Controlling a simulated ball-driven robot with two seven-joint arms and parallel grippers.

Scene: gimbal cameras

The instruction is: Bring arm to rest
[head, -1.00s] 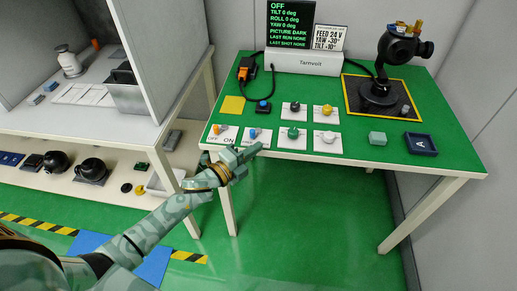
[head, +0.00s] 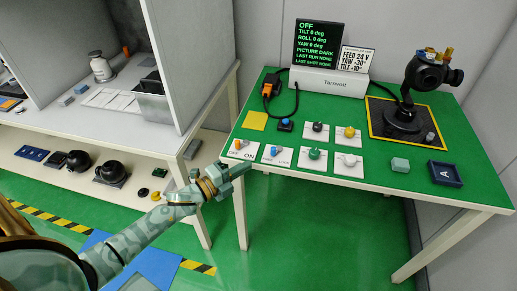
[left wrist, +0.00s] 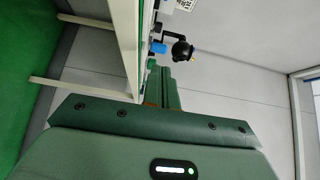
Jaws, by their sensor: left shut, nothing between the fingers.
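My left arm comes in from the lower left of the head view. Its gripper (head: 243,167) is shut and empty, beside the front left corner of the green-topped table (head: 310,177), near the OFF/ON switch card (head: 238,149). In the left wrist view the gripper's fingers (left wrist: 163,87) show beyond its green housing, close to the table's edge, with a blue knob (left wrist: 158,47) and the dark gimbal camera (left wrist: 182,50) beyond. My right gripper is not in view.
The gimbal camera (head: 428,72) stands on a black mat at the table's back right. The Tarnvolt display (head: 319,45) reads OFF. A white workbench (head: 110,132) with a lower shelf stands left. Open green floor lies under the table.

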